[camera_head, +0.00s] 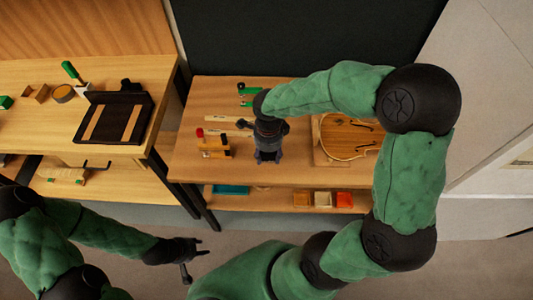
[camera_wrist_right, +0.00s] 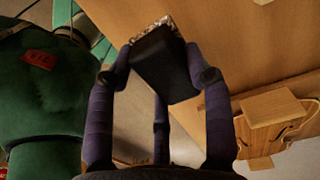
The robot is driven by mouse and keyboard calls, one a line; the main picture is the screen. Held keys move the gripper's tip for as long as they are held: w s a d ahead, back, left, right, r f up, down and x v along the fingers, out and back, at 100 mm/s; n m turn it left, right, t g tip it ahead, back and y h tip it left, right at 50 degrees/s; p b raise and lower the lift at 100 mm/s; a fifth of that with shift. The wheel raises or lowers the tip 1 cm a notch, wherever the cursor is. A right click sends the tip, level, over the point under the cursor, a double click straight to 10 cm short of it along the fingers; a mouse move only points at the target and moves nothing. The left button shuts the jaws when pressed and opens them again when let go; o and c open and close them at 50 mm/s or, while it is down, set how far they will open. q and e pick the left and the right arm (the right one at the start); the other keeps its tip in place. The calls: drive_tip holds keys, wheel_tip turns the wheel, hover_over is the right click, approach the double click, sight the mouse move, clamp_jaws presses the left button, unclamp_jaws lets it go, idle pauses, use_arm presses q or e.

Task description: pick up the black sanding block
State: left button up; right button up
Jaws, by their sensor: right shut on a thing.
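The black sanding block (camera_wrist_right: 165,65) is between the purple-grey fingers of my right gripper (camera_wrist_right: 162,75) in the right wrist view. The fingers press on its sides, and a speckled face shows along its far edge. In the head view my right gripper (camera_head: 268,157) points down over the front part of the middle bench, and the block cannot be made out there. My left gripper (camera_head: 190,258) is low in front of the benches, with its fingers apart and nothing between them.
The middle bench (camera_head: 190,175) holds a violin body (camera_head: 345,137) right of my right gripper and a small wooden rack with tools (camera_head: 213,143) to its left. A green-handled tool (camera_head: 248,90) lies behind. The left bench holds a black tray (camera_head: 113,118).

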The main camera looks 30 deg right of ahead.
drive_tip(key=s+r+p, duration=0.2)
drive_tip(key=s+r, duration=0.2)
drive_tip(key=s, duration=0.2)
drive_tip(key=s+a+r+p, duration=0.1)
drive_tip(key=s+r+p, duration=0.1)
drive_tip(key=s+r, duration=0.2)
drive_tip(key=shift+s+r, duration=0.25)
drive_tip(key=shift+s, duration=1.15)
drive_tip(key=shift+a, duration=0.1)
